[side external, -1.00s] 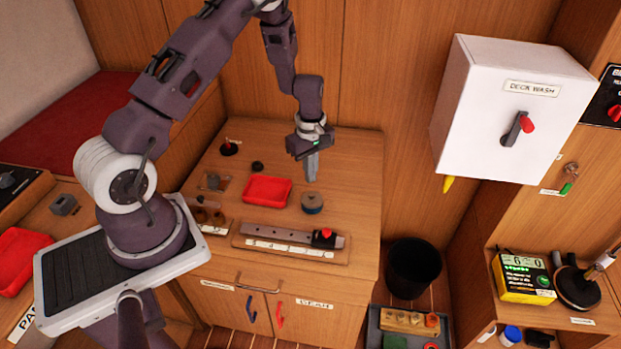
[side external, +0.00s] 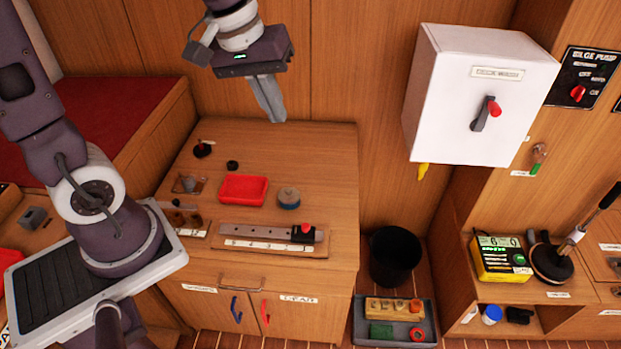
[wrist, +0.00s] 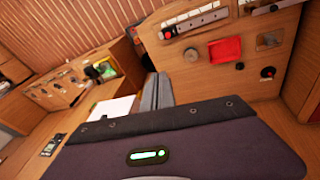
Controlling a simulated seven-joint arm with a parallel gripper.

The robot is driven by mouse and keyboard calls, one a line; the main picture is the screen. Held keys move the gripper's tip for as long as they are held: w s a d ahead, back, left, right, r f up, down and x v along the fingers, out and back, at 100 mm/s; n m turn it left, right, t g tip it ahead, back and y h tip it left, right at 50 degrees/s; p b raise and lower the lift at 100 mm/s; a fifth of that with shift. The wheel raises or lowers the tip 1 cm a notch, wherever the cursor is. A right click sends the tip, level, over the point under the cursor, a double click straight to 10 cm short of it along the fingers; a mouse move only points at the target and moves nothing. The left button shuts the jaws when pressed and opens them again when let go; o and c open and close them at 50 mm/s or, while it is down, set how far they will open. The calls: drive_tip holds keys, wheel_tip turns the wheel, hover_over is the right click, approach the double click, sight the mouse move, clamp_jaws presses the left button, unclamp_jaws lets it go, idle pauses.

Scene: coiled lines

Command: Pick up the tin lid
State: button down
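A small round tin (side external: 289,199) with a grey top and a blue side stands on the wooden counter, right of the red tray. The grey top looks like its lid, but I cannot make out a seam. It also shows in the wrist view as a small round shape (wrist: 191,54). My gripper (side external: 272,112) hangs high above the back of the counter, well clear of the tin. Its two fingers (wrist: 158,88) lie side by side with no clear gap, and nothing shows between them.
The red tray (side external: 243,189) sits left of the tin. A labelled rail with a red knob (side external: 306,231) lies in front. A black puck (side external: 232,165) and a red-tipped lever (side external: 202,149) are behind. A white box (side external: 482,95) hangs at right, above a black bin (side external: 396,257).

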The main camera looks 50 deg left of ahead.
drive_tip(key=s+d+r+m+t, duration=0.1)
drive_tip(key=s+d+r+m, duration=0.1)
drive_tip(key=s, duration=0.3)
drive_tip(key=shift+s+r+m, duration=0.25)
drive_tip(key=shift+r+m, duration=0.15)
drive_tip(key=shift+r, duration=0.15)
drive_tip(key=c, duration=2.1)
unclamp_jaws()
drive_tip(key=s+m, duration=0.1)
drive_tip(key=s, duration=0.1)
drive_tip(key=s+m, duration=0.1)
drive_tip(key=s, duration=0.2)
drive_tip(key=s+d+m+t, duration=0.1)
drive_tip(key=s+m, duration=0.1)
drive_tip(key=s, duration=0.1)
drive_tip(key=shift+s+r+y, duration=0.15)
drive_tip(key=shift+r+y, duration=0.15)
drive_tip(key=shift+r, duration=0.1)
drive_tip(key=o, duration=0.3)
drive_tip(key=shift+s, duration=0.3)
drive_tip(key=o, duration=1.3)
drive_tip(key=shift+a, duration=0.1)
drive_tip(key=shift+o, duration=0.2)
